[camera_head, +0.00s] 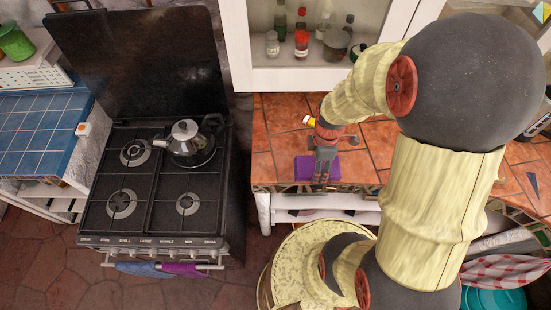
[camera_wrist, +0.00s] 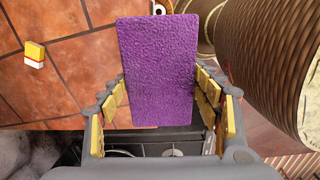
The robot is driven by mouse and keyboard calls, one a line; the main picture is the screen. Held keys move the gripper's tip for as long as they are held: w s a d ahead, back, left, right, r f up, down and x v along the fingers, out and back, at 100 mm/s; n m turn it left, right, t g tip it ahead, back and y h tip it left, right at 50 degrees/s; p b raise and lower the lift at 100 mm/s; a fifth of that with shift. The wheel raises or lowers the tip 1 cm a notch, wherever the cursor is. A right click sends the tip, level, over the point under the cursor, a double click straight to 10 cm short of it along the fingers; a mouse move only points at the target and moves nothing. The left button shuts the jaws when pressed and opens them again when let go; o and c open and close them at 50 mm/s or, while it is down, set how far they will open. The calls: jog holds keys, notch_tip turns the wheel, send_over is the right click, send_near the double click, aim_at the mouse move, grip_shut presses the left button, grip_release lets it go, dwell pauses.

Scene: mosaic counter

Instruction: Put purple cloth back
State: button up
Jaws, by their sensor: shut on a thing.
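A flat purple cloth (camera_head: 303,168) shows at my gripper (camera_head: 323,172) over the front part of the orange tiled counter (camera_head: 283,135). In the wrist view the purple cloth (camera_wrist: 158,65) stands out as a rectangle between the two fingers of my gripper (camera_wrist: 160,88), with a finger along each side. My gripper is shut on it. Whether the cloth touches the counter is unclear. Another purple cloth (camera_head: 180,268) hangs on the oven's front rail, beside a blue cloth (camera_head: 137,268).
A black stove (camera_head: 125,225) with a kettle (camera_head: 187,140) stands left of the counter. A small yellow and white block (camera_head: 308,120) lies on the tiles; it also shows in the wrist view (camera_wrist: 35,53). Below the counter is a white shelf (camera_head: 310,203). Bottles stand in the cabinet (camera_head: 290,75) behind.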

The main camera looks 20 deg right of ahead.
jog(key=w+a+f, duration=0.2)
jog(key=w+f, duration=0.3)
jog(key=w, duration=0.4)
send_over(291, 159)
jog(key=f, duration=0.4)
jog(key=shift+s+f, duration=0.2)
jog(key=shift+s, duration=0.1)
jog(key=shift+w+a+f, duration=0.1)
jog(key=shift+w+f, duration=0.2)
jog(key=shift+f, duration=1.55)
jog(key=shift+f, duration=0.2)
jog(key=o, duration=1.1)
jog(key=shift+r, duration=0.1)
